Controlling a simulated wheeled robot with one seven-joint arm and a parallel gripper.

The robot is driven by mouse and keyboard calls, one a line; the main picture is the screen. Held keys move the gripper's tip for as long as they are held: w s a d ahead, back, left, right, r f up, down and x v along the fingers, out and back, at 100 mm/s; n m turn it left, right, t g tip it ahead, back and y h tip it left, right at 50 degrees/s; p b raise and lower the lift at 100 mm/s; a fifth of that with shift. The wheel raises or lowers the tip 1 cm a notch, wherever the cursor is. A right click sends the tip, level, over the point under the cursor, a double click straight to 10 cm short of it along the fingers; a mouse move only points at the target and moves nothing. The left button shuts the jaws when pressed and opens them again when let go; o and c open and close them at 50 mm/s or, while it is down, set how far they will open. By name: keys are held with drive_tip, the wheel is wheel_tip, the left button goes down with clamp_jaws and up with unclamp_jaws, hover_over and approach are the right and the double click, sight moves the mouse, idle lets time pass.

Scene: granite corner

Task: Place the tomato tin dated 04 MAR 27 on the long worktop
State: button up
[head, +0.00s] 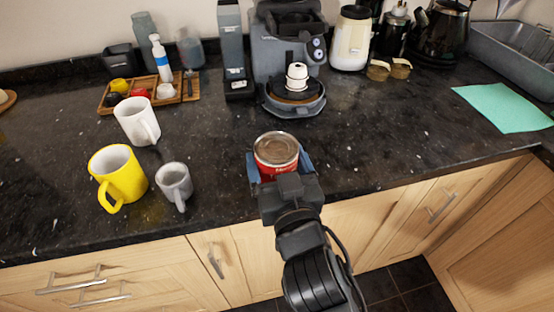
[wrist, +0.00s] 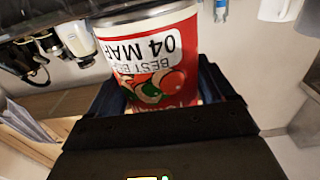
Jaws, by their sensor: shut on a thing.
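The tomato tin (head: 277,151) has a red label and a plain metal lid. In the wrist view the tin (wrist: 155,60) shows a white date strip, upside down, reading "BEST BE…" and "04 MAR"; the year is out of sight. My gripper (head: 281,168) is shut on the tin, with a blue-padded finger on each side. The tin looks upright in the head view, at the front part of the long dark worktop (head: 225,140). I cannot tell whether its base touches the worktop.
A white mug (head: 136,120), a yellow mug (head: 118,176) and a grey mug (head: 174,184) stand left of the tin. A coffee machine (head: 290,55) stands behind. A green cloth (head: 505,107) lies at right. The worktop right of the tin is clear.

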drive_tip(key=shift+f, duration=0.15)
drive_tip(key=o, duration=1.3)
drive_tip(key=b+v, duration=0.2)
drive_tip(key=v, duration=1)
drive_tip(key=shift+r, duration=0.2)
drive_tip(key=shift+s, duration=0.1)
drive_tip(key=s+d+f+m+g+h, duration=0.1)
drive_tip(key=s+d+h, duration=0.1)
drive_tip(key=s+d, duration=0.7)
drive_tip(key=s+d+f+m+g+h, duration=0.1)
drive_tip(key=s+d+m+h, duration=0.1)
drive_tip(key=s+d, duration=0.8)
drive_tip(key=s+h, duration=0.1)
drive_tip(key=s, duration=0.5)
drive_tip(key=shift+s+d+f+g, duration=0.3)
drive_tip(key=shift+s+f, duration=0.05)
drive_tip(key=shift+f, duration=0.05)
